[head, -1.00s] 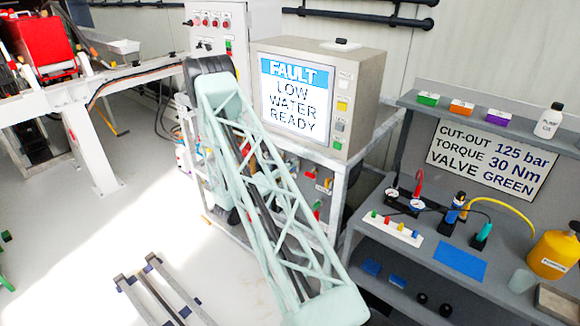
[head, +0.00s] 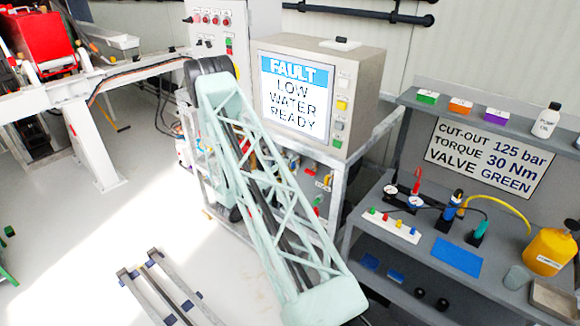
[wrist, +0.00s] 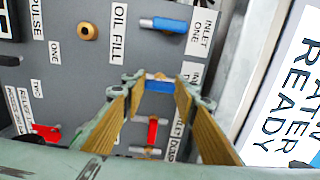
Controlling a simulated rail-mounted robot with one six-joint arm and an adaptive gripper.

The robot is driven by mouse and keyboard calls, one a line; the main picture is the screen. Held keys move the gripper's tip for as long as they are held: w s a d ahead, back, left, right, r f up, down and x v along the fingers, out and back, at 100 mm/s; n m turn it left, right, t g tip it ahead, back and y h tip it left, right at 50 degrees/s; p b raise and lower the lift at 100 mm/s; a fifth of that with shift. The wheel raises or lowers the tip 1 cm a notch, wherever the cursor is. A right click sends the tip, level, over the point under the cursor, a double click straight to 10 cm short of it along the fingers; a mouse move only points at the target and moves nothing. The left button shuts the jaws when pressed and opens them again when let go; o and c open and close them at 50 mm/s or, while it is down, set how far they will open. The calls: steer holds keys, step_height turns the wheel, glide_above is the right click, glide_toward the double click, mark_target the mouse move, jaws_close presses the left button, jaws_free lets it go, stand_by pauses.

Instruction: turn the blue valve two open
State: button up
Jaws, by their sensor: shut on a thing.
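In the wrist view a blue valve handle (wrist: 160,86) sits between the fingertips of my gripper (wrist: 158,80), on a grey panel. The jaws are closed on it, a finger at each end. The label beside it is mostly hidden by my right finger. Another blue handle (wrist: 166,24), labelled INLET ONE, lies across the panel above it, clear of my gripper. In the head view my pale green arm covers the gripper and the held handle.
A red handle (wrist: 152,130) is just below the held one in the wrist view. A brass OIL FILL fitting (wrist: 88,32) is at upper left. The screen (head: 296,98) reads FAULT, LOW WATER, READY. A shelf sign (head: 490,158) reads VALVE GREEN.

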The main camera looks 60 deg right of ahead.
steer(key=o, duration=0.9)
steer(key=shift+a, duration=0.15)
steer(key=shift+w+a, duration=0.15)
steer(key=shift+a, duration=1.8)
steer(key=shift+w+a, duration=0.2)
steer(key=shift+a, duration=1.75)
steer(key=shift+w+a, duration=0.15)
steer(key=shift+a, duration=1.8)
